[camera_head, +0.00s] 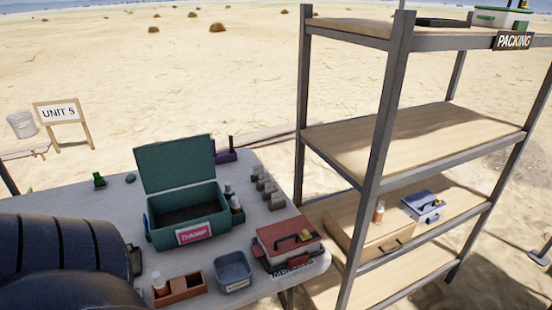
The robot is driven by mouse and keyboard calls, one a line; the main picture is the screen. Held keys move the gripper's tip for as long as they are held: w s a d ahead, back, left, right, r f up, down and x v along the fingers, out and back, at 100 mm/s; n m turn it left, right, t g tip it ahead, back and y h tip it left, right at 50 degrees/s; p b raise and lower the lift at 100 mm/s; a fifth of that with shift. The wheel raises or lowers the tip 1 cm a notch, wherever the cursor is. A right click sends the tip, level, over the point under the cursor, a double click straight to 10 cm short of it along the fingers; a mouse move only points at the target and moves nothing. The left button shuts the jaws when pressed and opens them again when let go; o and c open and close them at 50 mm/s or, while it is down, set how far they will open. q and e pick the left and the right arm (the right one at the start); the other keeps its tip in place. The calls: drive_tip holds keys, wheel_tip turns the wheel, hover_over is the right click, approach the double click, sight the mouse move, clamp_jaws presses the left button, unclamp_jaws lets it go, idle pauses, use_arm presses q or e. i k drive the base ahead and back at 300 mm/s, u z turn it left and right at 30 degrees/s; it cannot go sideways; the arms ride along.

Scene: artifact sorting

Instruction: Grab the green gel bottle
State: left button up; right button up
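A small dark green object (99,180) stands near the far left edge of the table (130,205). It may be the green gel bottle, but it is too small to tell for sure. Dark-capped bottles (236,204) stand at the right side of the open green box, and their contents are unclear.
An open green box with a pink "DAMP" label (190,235) stands mid-table. A red case (290,245), a grey bin (234,272) and an orange tray (180,288) are in front. Large dark rounded shapes (55,250) cover the lower left. A shelf rack (375,150) stands right.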

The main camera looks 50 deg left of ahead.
sight(229, 193)
drive_tip(key=i, duration=0.8)
drive_tip(key=u, duration=3.15)
